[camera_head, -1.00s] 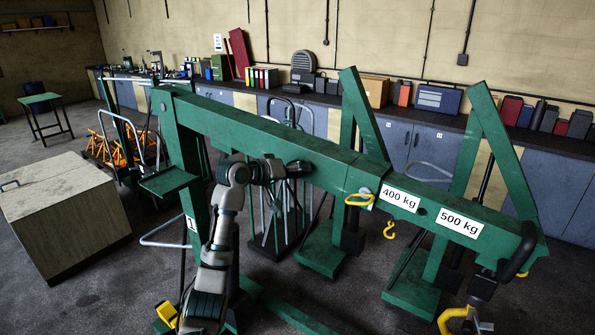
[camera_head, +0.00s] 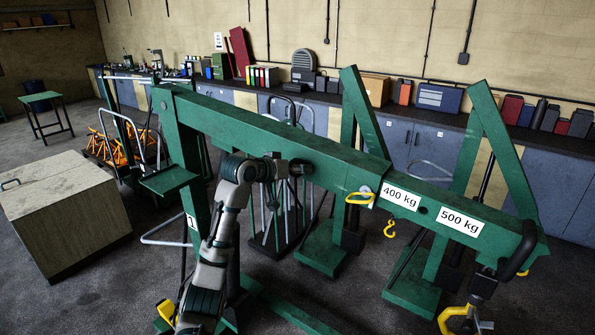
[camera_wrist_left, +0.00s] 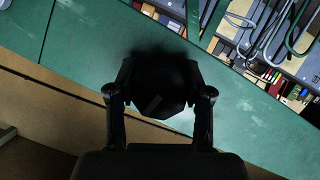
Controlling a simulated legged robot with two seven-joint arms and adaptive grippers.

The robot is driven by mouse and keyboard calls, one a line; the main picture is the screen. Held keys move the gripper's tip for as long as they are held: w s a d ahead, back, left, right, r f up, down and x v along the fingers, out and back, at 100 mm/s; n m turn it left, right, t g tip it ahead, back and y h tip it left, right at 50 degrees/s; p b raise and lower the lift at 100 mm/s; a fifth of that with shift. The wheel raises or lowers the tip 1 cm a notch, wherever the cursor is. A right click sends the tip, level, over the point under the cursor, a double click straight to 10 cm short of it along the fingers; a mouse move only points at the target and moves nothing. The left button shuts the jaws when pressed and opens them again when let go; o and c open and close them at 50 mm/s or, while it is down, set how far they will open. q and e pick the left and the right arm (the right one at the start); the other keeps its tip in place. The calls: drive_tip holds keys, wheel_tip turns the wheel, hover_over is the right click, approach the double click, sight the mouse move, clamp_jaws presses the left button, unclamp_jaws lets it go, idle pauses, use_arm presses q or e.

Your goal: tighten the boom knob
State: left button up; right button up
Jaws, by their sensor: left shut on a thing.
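The green boom (camera_head: 290,150) of the crane runs from upper left to lower right in the head view, with "400 kg" and "500 kg" labels. A black knob (camera_head: 301,167) sits on its near side and shows large in the left wrist view (camera_wrist_left: 158,88). My left gripper (camera_head: 281,168) reaches it from the left, and its fingers (camera_wrist_left: 160,105) lie on both sides of the knob, shut on it. The knob's contact with the boom is partly hidden. My right gripper is not in view.
A yellow-handled pin (camera_head: 360,198) sits in the boom to the right. A black and yellow hook assembly (camera_head: 470,312) hangs at the boom's right end. Other green cranes stand behind.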

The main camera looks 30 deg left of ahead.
use_arm(q)
drive_tip(key=shift+f, duration=0.35)
drive_tip(key=o, duration=0.9)
drive_tip(key=shift+o, duration=1.3)
drive_tip(key=shift+w, duration=0.1)
drive_tip(key=shift+w+a, duration=0.1)
drive_tip(key=shift+a, duration=0.05)
drive_tip(key=shift+r, duration=0.15)
drive_tip(key=v, duration=1.1)
drive_tip(key=shift+s+a, duration=0.2)
drive_tip(key=shift+s, duration=0.2)
